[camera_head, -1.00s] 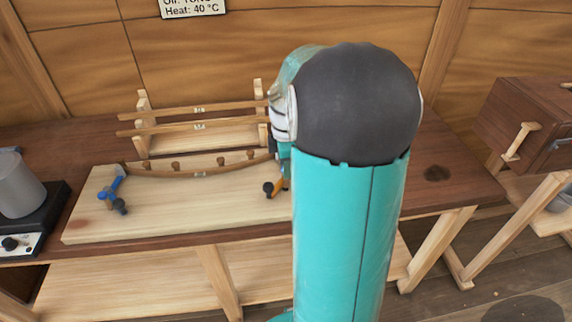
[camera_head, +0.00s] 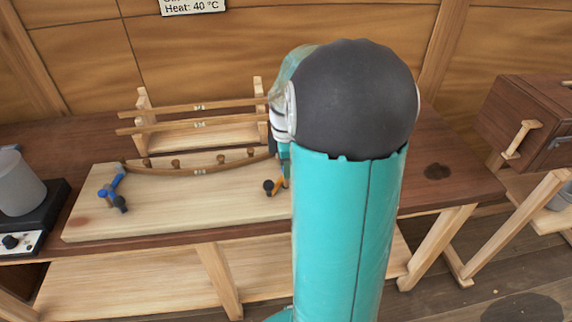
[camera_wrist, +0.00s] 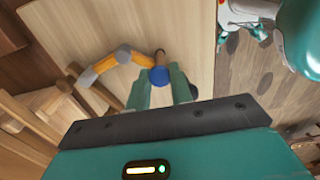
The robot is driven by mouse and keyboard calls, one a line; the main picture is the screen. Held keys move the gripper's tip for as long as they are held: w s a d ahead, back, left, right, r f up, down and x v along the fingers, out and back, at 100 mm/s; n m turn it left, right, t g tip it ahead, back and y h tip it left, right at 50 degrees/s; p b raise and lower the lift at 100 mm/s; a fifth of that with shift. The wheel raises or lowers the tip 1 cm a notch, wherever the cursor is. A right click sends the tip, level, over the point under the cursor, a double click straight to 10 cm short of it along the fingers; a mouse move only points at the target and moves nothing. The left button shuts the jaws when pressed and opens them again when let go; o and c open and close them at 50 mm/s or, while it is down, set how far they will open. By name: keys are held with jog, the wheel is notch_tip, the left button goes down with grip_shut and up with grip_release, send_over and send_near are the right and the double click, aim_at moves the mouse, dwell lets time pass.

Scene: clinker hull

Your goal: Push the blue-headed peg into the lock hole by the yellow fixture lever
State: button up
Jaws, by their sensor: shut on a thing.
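The blue-headed peg (camera_wrist: 159,76) shows its round blue head in the wrist view, between the fingertips of my gripper (camera_wrist: 160,88). My gripper is shut on it. The yellow fixture lever (camera_wrist: 97,69), orange-yellow with a grey band, lies just left of the peg over the pale board. In the head view the yellow lever (camera_head: 280,183) is partly hidden at the left edge of my arm, with a dark knob beside it. My arm hides the peg and most of my gripper in the head view. The lock hole cannot be made out, nor how deep the peg sits.
The pale board (camera_head: 180,215) lies on the brown bench. A curved strip (camera_head: 200,171) runs along several pegs to a blue lever (camera_head: 112,188) at left. A wooden rack (camera_head: 200,125) stands behind; a hotplate with a grey pot (camera_head: 20,185) is far left.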

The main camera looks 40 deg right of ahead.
jog(key=shift+f, duration=0.85)
jog(key=o, duration=1)
jog(key=shift+c, duration=0.2)
jog(key=shift+r, duration=4)
